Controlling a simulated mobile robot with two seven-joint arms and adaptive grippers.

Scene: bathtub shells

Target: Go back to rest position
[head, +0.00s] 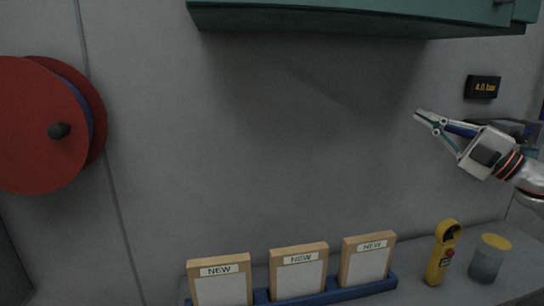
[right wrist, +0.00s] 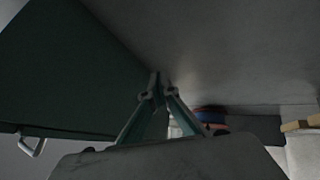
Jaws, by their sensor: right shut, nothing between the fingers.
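My right gripper (head: 418,115) reaches in from the right in the head view, in front of the grey wall and above the shelf. Its fingers are shut with nothing between them, and it touches nothing that I can see. In the right wrist view the closed fingers (right wrist: 156,84) meet at the picture's middle, with the green cabinet to their left. My left gripper is not in view.
A green cabinet (head: 360,20) hangs above. A red reel (head: 40,125) is at left. Below, a blue rack (head: 335,295) holds framed NEW cards (head: 300,275). A yellow meter (head: 441,255) and a yellow-lidded jar (head: 488,262) stand beside it. A black display (head: 482,87) is on the wall.

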